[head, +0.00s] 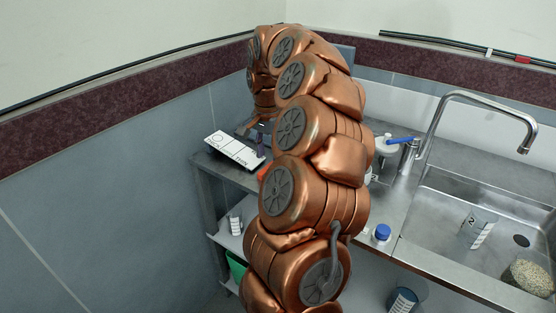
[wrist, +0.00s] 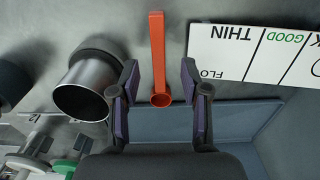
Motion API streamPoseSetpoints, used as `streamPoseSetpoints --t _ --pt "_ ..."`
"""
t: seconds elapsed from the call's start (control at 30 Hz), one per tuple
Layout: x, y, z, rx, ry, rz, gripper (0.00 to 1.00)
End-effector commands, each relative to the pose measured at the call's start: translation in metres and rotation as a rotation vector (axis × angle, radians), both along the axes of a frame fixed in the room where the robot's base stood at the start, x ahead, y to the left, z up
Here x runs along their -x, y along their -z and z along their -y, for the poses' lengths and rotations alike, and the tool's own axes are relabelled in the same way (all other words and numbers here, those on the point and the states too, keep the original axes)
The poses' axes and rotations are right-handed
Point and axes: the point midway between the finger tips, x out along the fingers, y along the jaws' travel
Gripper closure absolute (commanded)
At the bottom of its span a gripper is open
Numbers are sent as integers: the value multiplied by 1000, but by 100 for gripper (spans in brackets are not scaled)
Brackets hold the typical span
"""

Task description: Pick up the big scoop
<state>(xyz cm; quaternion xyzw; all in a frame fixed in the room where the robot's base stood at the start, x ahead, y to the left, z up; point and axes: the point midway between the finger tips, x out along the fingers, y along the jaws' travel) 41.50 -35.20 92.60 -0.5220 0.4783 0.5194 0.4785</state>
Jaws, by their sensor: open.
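An orange-red scoop (wrist: 158,55) with a long flat handle and a small round cup lies on the grey surface in the wrist view. It is the only clear scoop there, so I cannot compare its size with another. My gripper (wrist: 159,78) is open, with its purple-padded fingers to the left and right of the scoop. Gaps show on both sides, so neither finger appears to touch it. In the head view, my arm hides most of that area; a small orange patch (head: 264,172) shows beside it.
A metal cylinder (wrist: 86,92) stands close to the left finger. A white card reading THIN and GOOD (wrist: 250,50) lies right of the scoop; the card also shows in the head view (head: 235,151). A sink (head: 450,230) holding a beaker (head: 478,229) is at the right.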

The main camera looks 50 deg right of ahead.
Motion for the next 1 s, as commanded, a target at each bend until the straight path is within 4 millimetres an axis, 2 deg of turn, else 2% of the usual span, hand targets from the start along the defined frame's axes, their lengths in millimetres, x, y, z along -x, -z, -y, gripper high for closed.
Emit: streamPoseSetpoints --t 0.23,0.5,0.93,1.0 --pt "2 29 -3 -4 -1 -2 54" --pt "2 33 -2 -2 0 -2 54" --pt "2 33 -2 -3 -1 -2 98" --pt "2 33 -2 -3 -1 -2 100"
